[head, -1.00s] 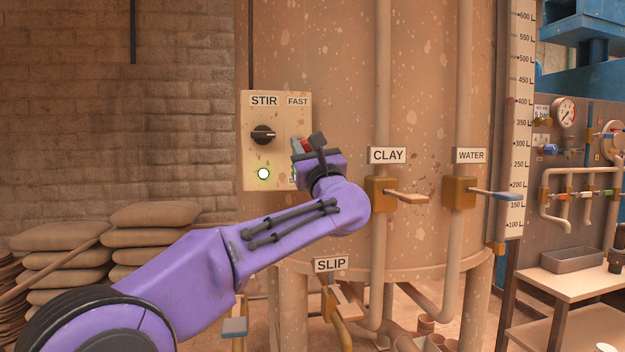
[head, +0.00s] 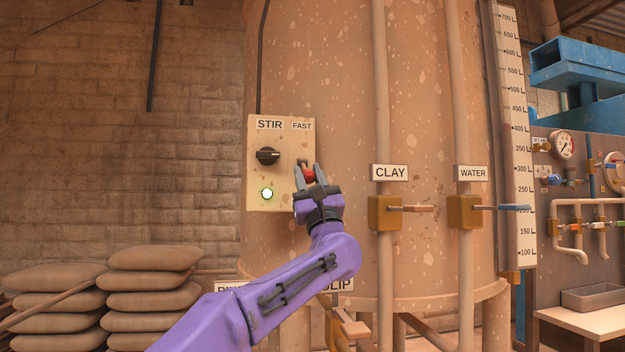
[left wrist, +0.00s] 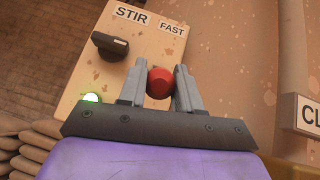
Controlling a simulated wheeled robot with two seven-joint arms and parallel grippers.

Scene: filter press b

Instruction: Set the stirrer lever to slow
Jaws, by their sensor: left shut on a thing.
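The stirrer control panel (head: 281,185) is a cream box on the tank, labelled STIR and FAST. The stirrer lever has a red knob (head: 308,174), just below the FAST label; the knob also shows in the left wrist view (left wrist: 160,83). My left gripper (head: 308,172) is shut on the red knob, with a grey finger on each side of it. The lower right of the panel, below the knob, is hidden behind my gripper. My right gripper is not in view.
A black rotary knob (head: 267,156) and a lit green lamp (head: 267,194) are on the panel's left side. The CLAY valve (head: 385,212) and WATER valve (head: 463,212) stand to the right. Sacks (head: 150,300) are piled at lower left.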

